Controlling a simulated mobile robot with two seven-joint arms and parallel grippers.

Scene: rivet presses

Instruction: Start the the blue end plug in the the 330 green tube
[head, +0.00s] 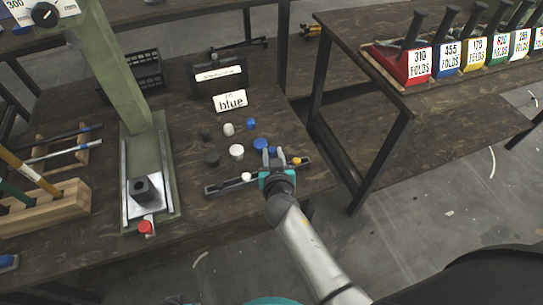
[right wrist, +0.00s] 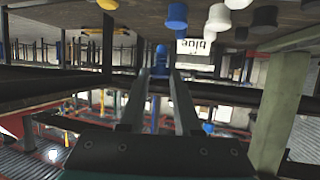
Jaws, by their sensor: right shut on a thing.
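My right gripper (head: 272,157) is at the right front of the table with the plugs. It is shut on a small blue end plug (right wrist: 160,57), which shows between the fingertips in the right wrist view. In the head view, two other blue plugs stand nearby, a larger one (head: 260,143) just beside the gripper and one (head: 251,123) farther back. A green tube (head: 14,194) leans in the wooden rack (head: 60,207) at the far left, well away from the gripper. No 330 marking is readable on it. My left gripper is not in view.
White and black plugs stand left of the gripper, before a "blue" card (head: 231,101). A dark rail (head: 222,187) lies under the gripper. A green press column (head: 122,70) with a base stands between rack and plugs. Labelled bins (head: 418,65) stand on the right table.

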